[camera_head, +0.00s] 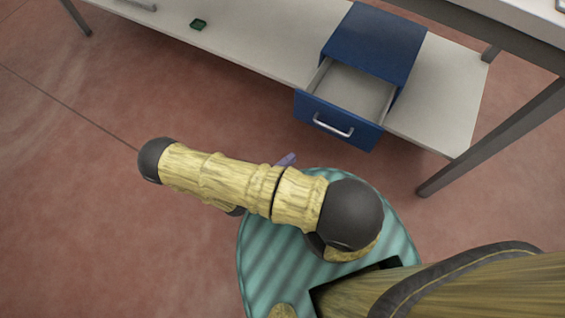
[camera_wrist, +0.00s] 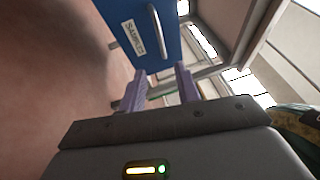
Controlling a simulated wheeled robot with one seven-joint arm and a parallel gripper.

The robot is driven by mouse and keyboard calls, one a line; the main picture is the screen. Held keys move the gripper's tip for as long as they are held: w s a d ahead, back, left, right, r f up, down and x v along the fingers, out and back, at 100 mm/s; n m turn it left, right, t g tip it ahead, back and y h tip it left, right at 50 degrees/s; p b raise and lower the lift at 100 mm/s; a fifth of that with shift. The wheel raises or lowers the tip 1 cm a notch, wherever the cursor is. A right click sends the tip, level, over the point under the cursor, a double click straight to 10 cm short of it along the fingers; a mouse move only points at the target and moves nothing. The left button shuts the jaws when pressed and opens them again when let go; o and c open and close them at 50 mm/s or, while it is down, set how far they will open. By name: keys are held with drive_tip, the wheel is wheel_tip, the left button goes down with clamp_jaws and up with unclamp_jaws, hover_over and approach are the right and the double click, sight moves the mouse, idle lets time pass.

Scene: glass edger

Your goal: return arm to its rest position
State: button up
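My arm (camera_head: 235,183), with pale wood-like links and dark joints, stretches across the head view above my striped teal base. My gripper shows in the wrist view (camera_wrist: 160,72) as two purple fingers standing apart, with nothing seen between them. In the head view only a small purple piece of the gripper (camera_head: 286,160) shows past the arm, and the rest is hidden behind the links. The fingers are out in the air, pointing towards a blue drawer front (camera_wrist: 150,28) with a handle and a "SAMPLES" label.
A blue cabinet (camera_head: 376,42) stands on the low grey shelf (camera_head: 255,50). Its drawer (camera_head: 350,92) is pulled out, and the visible inside is empty. A table leg (camera_head: 490,137) stands at right. The red floor at left is clear.

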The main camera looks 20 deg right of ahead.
drive_tip(key=shift+v, duration=1)
drive_tip(key=shift+r, duration=0.15)
drive_tip(key=w+d+r+n+g+y+p, duration=0.1)
drive_tip(key=r+n+y+p, duration=0.5)
drive_tip(key=r, duration=1.7)
drive_tip(key=w+d+r+n+g+y+p, duration=0.1)
drive_tip(key=r+n+y+p, duration=0.5)
drive_tip(key=r+n+p, duration=1)
drive_tip(key=w+d+r+n+g+y+p, duration=0.1)
drive_tip(key=r+n+y+p, duration=0.6)
drive_tip(key=r+p, duration=1.3)
wheel_tip(320, 180, up, 12)
drive_tip(key=n+g, duration=0.1)
drive_tip(key=n, duration=0.3)
drive_tip(key=shift+w, duration=0.3)
